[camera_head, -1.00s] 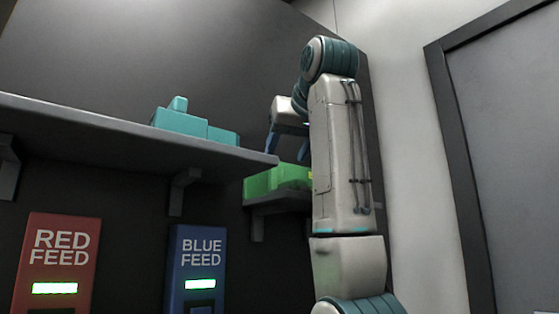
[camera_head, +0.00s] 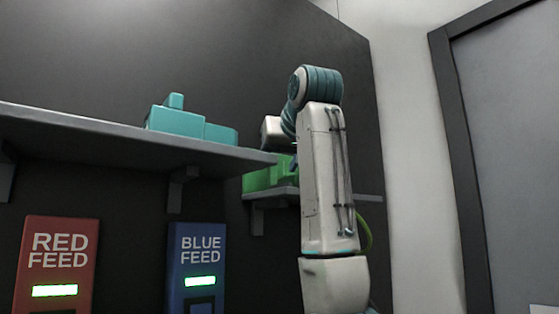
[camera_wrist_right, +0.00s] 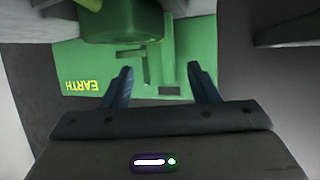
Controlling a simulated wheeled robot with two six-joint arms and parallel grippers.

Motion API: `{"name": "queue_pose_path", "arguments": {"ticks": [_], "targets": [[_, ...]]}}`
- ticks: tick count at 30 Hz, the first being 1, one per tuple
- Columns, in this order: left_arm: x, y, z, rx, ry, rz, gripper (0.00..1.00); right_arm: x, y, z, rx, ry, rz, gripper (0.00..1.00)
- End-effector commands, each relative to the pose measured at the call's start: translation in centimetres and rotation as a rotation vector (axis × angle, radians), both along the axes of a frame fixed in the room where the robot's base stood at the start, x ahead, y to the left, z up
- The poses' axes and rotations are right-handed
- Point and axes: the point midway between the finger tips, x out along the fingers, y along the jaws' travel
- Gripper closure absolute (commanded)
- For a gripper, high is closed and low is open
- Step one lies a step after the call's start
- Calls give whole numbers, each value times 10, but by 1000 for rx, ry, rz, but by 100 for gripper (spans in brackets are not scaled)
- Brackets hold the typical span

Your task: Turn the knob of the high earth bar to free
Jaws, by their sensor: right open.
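The green earth bar (camera_head: 257,180) sits on the small far shelf in the head view, partly hidden by my right arm. In the right wrist view, the earth bar (camera_wrist_right: 80,60) shows a green face with the yellow word EARTH upside down. A darker green block (camera_wrist_right: 112,20) stands out at the top, and a small green T-shaped part lies below it; I cannot tell which is the knob or its setting. My right gripper (camera_wrist_right: 160,68) is open and appears empty, its dark blue fingers over the green face. I cannot tell whether they touch it. My left gripper is out of view.
A grey shelf (camera_head: 100,140) with a teal box (camera_head: 190,124) on it lies to the left of my right arm. Below are the red feed unit (camera_head: 57,265) and blue feed unit (camera_head: 198,262). A green cable (camera_head: 366,235) hangs behind my arm. A door stands at right.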

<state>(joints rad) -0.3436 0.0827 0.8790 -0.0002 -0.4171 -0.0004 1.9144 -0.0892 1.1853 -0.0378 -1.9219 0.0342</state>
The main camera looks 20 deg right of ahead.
Motion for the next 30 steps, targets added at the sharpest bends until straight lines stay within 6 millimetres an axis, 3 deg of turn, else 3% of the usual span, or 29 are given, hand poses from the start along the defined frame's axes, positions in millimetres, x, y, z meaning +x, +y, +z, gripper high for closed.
{"name": "queue_pose_path", "arguments": {"ticks": [1, 8, 17, 30], "targets": [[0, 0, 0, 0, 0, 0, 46, 0, 0, 0, 0, 0, 0, 48], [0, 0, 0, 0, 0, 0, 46, 0, 0, 0, 0, 0, 0, 91], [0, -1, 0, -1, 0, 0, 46, 0, -2, 0, 1, 0, 41, 91], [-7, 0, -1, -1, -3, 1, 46, 2, -9, 1, 1, 0, 317, 91]]}}
